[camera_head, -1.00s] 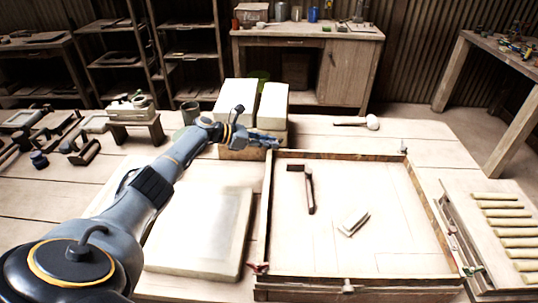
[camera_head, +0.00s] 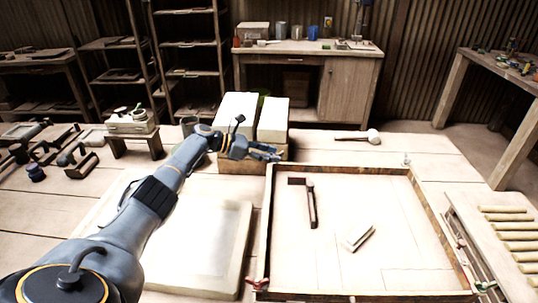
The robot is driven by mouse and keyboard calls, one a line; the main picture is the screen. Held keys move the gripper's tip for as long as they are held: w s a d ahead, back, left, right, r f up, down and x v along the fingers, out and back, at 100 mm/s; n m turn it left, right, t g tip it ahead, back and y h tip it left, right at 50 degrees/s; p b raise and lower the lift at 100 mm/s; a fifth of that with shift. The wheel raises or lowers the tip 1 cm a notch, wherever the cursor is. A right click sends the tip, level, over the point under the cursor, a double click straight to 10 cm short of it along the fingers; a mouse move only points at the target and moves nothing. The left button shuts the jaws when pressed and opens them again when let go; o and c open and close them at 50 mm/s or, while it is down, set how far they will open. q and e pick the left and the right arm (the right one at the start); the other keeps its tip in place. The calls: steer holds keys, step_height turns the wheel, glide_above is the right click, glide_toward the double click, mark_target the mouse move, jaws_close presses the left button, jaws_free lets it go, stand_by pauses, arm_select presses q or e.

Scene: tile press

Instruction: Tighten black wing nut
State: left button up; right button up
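A wooden frame (camera_head: 265,210) lies on the table, with small clamps or nuts at its corners. The near left corner has a red one (camera_head: 258,284), the near right a green one (camera_head: 486,285), and the far right a pale grey one (camera_head: 406,159). No black wing nut can be made out; my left gripper is over the far left corner and may hide it. My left gripper (camera_head: 275,154) reaches in from the left, just above that corner, in front of the pale blocks. Its fingers are too small to tell whether they are open or shut. My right gripper is out of view.
A dark-headed hammer (camera_head: 311,205) and a small pale block (camera_head: 357,237) lie inside the frame. A pale slab (camera_head: 205,245) lies left of it, under my arm. Pale blocks (camera_head: 236,112) stand behind. A mallet (camera_head: 360,137) lies beyond the frame, with clear table around it.

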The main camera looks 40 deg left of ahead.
arm_select(q)
steer(key=v, duration=1.2)
